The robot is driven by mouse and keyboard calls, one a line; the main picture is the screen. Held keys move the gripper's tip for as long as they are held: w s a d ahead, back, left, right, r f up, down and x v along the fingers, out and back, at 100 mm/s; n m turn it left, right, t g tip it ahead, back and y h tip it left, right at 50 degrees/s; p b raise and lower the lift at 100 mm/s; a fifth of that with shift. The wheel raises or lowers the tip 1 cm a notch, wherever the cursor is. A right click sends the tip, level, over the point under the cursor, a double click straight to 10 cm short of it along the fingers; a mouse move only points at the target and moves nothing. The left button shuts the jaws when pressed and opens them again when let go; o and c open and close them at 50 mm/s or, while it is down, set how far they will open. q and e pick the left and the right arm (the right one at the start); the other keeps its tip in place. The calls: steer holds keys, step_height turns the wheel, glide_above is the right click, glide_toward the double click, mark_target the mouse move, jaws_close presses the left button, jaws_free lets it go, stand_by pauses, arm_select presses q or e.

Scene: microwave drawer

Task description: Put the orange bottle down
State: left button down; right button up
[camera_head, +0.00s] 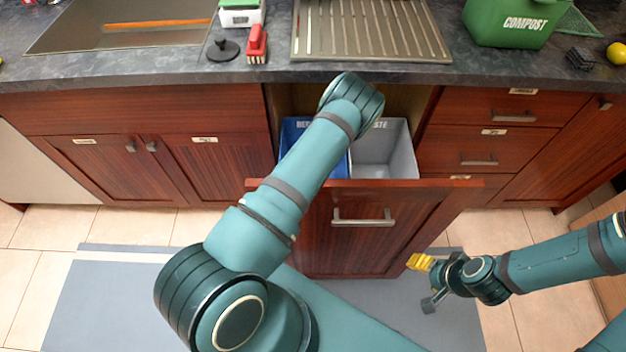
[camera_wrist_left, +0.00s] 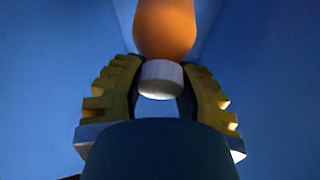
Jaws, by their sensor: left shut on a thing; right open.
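In the left wrist view the orange bottle (camera_wrist_left: 165,28) shows with its white cap (camera_wrist_left: 161,78) towards the camera. My left gripper (camera_wrist_left: 160,68) is shut on it at the cap end, with a yellow finger on each side. Blue walls surround the bottle, matching the blue bin (camera_head: 294,131) in the open drawer. In the head view my left arm reaches over that drawer and hides the left gripper and bottle. I cannot tell whether the bottle touches the bin floor. My right gripper (camera_head: 426,282) is open and empty, right of the drawer front.
A grey bin (camera_head: 398,150) stands beside the blue one in the pulled-out drawer (camera_head: 350,235). Above it, the dark counter (camera_head: 350,74) carries a ribbed drainer (camera_head: 372,30), a green compost box (camera_head: 512,20) and a red brush (camera_head: 257,42). The floor at left is clear.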

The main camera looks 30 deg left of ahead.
arm_select(q)
steer(key=shift+f, duration=0.15)
steer(key=c, duration=0.7)
jaws_free()
steer(key=shift+r, duration=0.2)
steer(key=p+v, duration=0.3)
steer(key=v, duration=0.9)
steer(key=shift+w, duration=0.1)
